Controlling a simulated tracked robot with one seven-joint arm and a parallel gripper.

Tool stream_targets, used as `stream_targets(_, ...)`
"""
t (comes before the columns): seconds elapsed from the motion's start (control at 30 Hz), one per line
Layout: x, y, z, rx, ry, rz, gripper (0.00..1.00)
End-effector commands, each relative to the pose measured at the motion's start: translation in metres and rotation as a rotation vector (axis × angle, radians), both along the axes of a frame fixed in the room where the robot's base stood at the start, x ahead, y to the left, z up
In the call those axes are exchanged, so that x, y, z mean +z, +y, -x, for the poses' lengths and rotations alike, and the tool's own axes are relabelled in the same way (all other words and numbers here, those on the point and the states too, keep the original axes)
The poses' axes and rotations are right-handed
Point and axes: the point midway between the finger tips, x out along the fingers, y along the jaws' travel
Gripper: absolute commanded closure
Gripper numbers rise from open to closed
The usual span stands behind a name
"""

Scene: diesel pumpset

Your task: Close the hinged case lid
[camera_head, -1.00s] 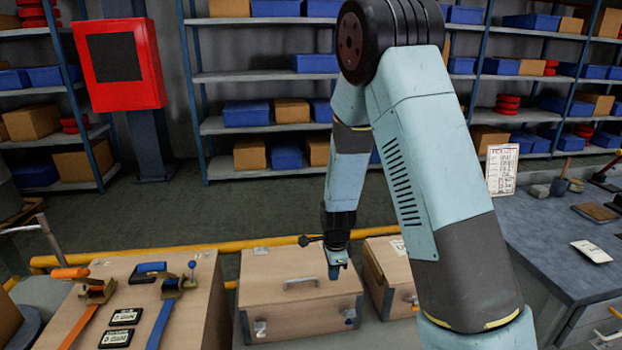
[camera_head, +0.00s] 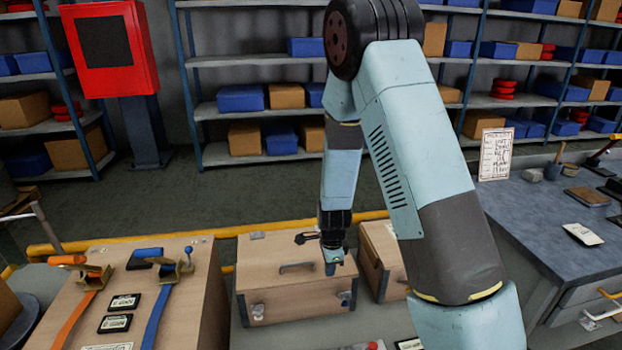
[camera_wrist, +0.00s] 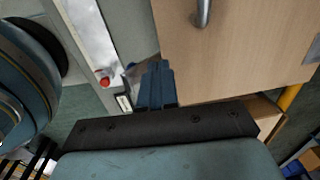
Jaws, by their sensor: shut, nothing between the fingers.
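A second wooden case (camera_head: 380,245) stands close on the right, partly behind my arm. A wooden bench with clamps (camera_head: 205,290) is on the left. A grey workbench (camera_head: 530,220) is on the right. A yellow rail runs behind the cases.

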Motion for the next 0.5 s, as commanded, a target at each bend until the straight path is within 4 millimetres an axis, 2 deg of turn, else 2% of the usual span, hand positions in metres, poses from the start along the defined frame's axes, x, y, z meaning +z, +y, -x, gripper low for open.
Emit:
stream_targets(0.17,0.013,-0.001,-0.001,-0.001,-0.004,0.000,1.00)
stream_targets(0.33,0.038,-0.004,-0.001,-0.006,-0.004,-0.001,1.00)
stream_targets(0.5,0.051,-0.006,0.029,-0.007,0.000,0.000,1.00)
